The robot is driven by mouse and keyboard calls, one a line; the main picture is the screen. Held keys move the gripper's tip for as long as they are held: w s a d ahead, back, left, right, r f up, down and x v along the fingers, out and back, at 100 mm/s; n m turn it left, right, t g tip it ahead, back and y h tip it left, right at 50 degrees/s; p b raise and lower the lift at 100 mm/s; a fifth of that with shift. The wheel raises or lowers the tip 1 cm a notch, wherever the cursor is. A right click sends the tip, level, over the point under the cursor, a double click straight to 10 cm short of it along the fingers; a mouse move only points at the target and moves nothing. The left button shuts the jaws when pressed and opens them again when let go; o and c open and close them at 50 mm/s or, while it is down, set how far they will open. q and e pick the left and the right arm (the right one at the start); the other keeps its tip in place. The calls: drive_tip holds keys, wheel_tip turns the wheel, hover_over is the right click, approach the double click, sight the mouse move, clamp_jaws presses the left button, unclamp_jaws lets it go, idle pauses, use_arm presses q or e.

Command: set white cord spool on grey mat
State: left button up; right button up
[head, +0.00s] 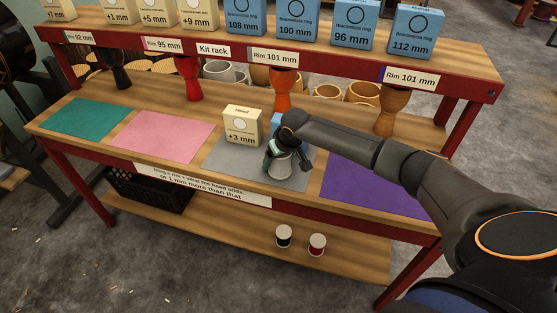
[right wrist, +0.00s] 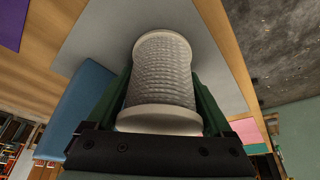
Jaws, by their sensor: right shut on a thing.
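The white cord spool (right wrist: 160,75) fills the middle of the right wrist view, its wound cord between two pale flanges. My right gripper (right wrist: 160,95) is shut on it, with a green finger on each side. In the head view the spool (head: 281,166) is at the right part of the grey mat (head: 225,158), partly covered by my right gripper (head: 282,158). I cannot tell whether the spool touches the mat. My left gripper is not in view.
On the grey mat stand a cream "+3 mm" box (head: 242,126) and a blue box (head: 275,124) close to my gripper. A purple mat (head: 372,186) lies right, a pink mat (head: 160,137) left. Two spools (head: 284,236) stand on the lower shelf. Goblet drums hang behind.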

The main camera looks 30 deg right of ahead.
drive_tip(key=shift+f, duration=0.15)
drive_tip(key=o, duration=1.3)
drive_tip(key=p+v, duration=0.1)
drive_tip(key=v, duration=1.1)
drive_tip(key=shift+r+p, duration=0.25)
drive_tip(key=shift+p, duration=0.15)
